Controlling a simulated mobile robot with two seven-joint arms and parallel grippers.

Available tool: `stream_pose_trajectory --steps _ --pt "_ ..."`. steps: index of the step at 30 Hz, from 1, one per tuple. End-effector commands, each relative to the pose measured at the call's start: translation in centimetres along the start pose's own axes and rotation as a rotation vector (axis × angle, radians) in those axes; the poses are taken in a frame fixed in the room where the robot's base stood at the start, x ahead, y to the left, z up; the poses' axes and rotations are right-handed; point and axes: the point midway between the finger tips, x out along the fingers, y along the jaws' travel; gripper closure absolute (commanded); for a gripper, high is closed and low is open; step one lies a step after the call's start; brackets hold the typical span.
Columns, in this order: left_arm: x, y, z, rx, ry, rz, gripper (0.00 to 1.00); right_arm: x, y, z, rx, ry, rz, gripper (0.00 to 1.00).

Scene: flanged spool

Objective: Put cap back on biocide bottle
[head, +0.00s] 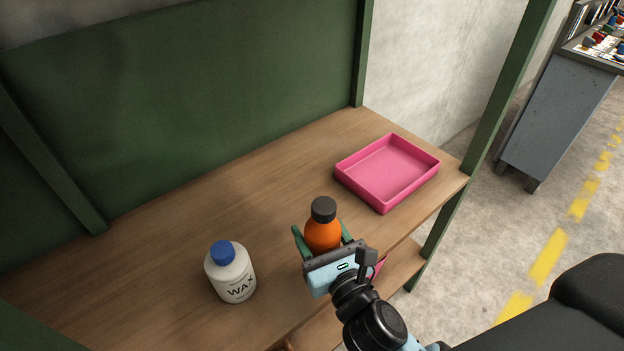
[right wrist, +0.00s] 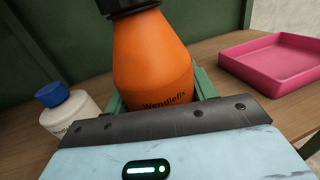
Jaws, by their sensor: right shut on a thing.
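An orange bottle (head: 323,236) with a black cap (head: 323,209) on its top is at the front part of the wooden shelf. In the right wrist view the orange bottle (right wrist: 152,65) carries a label that reads "Wendlefix". My right gripper (head: 321,231) is shut on the orange bottle, with one green finger on each side of its body. I cannot tell whether its base touches the shelf. A white bottle (head: 231,276) labelled "WAX", with a blue cap (head: 222,252) on, stands to the left. No label reading biocide shows. My left gripper is out of view.
A pink tray (head: 381,205), empty, lies on the wooden shelf (head: 160,235) at the right. Green posts and a back panel (head: 200,90) frame the shelf. Part of another pink thing (head: 379,269) shows lower down behind my gripper. The shelf's back left is clear.

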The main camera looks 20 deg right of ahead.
Motion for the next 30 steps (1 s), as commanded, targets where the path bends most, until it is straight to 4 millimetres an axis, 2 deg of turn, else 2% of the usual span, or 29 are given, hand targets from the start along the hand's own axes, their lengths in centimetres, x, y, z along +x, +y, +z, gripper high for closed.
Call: stream_pose_trajectory --steps 3,10,14,23,27,30 --pt "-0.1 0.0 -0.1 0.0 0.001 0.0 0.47 2.8 -0.9 -0.1 -0.003 -0.004 -0.001 1.0" --pt "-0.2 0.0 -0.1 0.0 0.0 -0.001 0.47 6.6 -2.0 -0.6 0.0 -0.002 0.0 1.0" --pt "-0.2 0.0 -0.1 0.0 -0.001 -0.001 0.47 7.4 -2.3 -0.8 0.001 0.0 0.0 1.0" --pt "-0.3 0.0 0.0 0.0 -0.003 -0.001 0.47 7.5 -2.3 -0.8 0.001 0.0 0.001 1.0" --pt "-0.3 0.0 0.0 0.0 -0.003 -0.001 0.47 8.8 -2.7 -0.8 0.0 -0.002 -0.001 1.0" --pt "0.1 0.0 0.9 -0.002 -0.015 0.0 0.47 8.6 -2.6 -3.0 0.005 0.007 -0.001 1.0"
